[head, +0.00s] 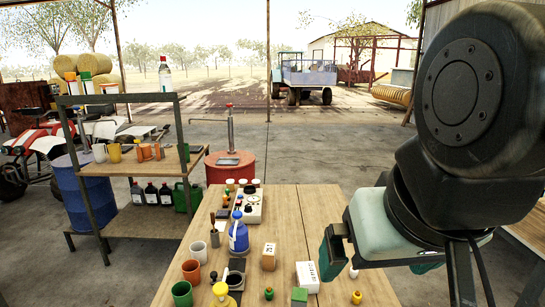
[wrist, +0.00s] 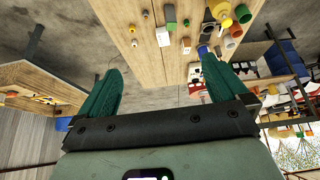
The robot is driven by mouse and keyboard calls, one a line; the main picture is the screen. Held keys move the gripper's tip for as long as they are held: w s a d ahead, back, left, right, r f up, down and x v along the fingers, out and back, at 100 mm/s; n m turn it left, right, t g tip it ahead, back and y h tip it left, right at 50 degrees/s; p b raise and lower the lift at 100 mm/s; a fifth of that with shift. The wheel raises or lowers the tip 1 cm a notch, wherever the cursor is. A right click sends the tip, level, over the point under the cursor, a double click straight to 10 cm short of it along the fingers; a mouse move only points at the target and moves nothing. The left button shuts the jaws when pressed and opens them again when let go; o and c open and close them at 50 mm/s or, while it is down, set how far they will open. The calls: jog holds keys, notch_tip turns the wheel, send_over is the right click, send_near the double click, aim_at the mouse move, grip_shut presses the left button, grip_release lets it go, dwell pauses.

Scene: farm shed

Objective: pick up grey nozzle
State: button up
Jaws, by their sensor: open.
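I cannot pick out the grey nozzle with certainty. A small pale piece (head: 353,271) stands on the wooden table beside my gripper's left finger; it seems to be the pale piece (wrist: 134,43) in the wrist view. Another small greyish piece (wrist: 146,13) shows near the top of the wrist view. Both are too small to identify. My gripper (head: 378,270) is above the right side of the table, with green fingers apart. In the wrist view my gripper (wrist: 162,76) is open, with nothing between the fingers.
A white box (head: 307,277), a green block (head: 299,297), a wooden block (head: 269,257) and a small yellow piece (head: 357,297) stand close by. Mugs, a blue bottle (head: 238,233) and a yellow-topped bottle (head: 223,295) fill the left. A shelf (head: 140,165) stands beyond.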

jog(key=c, duration=0.8)
jog(key=shift+o, duration=0.2)
